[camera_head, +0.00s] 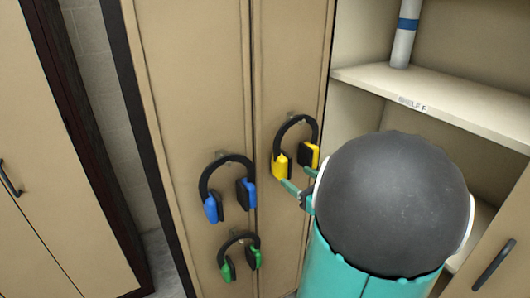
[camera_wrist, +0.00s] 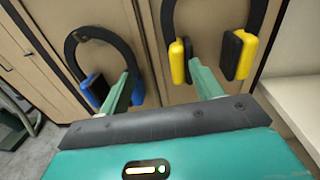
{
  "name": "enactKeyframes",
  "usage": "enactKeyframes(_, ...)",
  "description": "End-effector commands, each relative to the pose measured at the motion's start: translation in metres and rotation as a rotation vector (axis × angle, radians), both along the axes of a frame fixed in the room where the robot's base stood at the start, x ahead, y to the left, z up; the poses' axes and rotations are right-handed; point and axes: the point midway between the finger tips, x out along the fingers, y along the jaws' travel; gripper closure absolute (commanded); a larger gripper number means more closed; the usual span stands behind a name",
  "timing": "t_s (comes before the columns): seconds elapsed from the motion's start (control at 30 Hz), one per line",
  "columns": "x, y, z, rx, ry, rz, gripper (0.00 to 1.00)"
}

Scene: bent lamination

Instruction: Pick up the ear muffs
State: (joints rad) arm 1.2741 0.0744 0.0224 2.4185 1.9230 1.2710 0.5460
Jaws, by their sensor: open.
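Three pairs of ear muffs hang on hooks on the tan cabinet doors. The yellow pair (camera_head: 282,165) hangs highest and to the right, the blue pair (camera_head: 212,207) to its left and lower, the green pair (camera_head: 228,270) lowest. My gripper (camera_head: 298,180) is close to the yellow cups in the head view; part of it is hidden behind my dark round arm joint. In the wrist view my gripper (camera_wrist: 165,80) has its fingers spread and empty. The left finger overlaps the blue pair (camera_wrist: 92,88), and the right finger is just below the yellow pair (camera_wrist: 179,62), between its cups.
An open shelf unit (camera_head: 450,105) stands on the right, with a white cylinder with a blue band (camera_head: 405,35) on its shelf. A cabinet door with a dark handle (camera_head: 493,265) is at lower right. Another tan cabinet (camera_head: 40,130) stands at left, with a gap between.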

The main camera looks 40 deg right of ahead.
Motion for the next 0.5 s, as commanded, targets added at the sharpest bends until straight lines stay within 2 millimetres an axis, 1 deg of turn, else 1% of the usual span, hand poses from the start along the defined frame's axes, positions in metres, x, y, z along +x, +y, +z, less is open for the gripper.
enactKeyframes(0.03, -0.009, -0.014, -0.002, 0.027, -0.020, -0.047, 0.35)
enactKeyframes(0.1, -0.013, -0.023, -0.002, 0.047, -0.039, -0.081, 0.35)
enactKeyframes(0.17, -0.011, -0.027, -0.002, 0.053, -0.047, -0.092, 0.35)
enactKeyframes(0.27, 0.005, -0.030, -0.001, 0.053, -0.047, -0.089, 0.35)
enactKeyframes(0.5, 0.051, -0.039, -0.001, 0.051, -0.045, -0.084, 0.35)
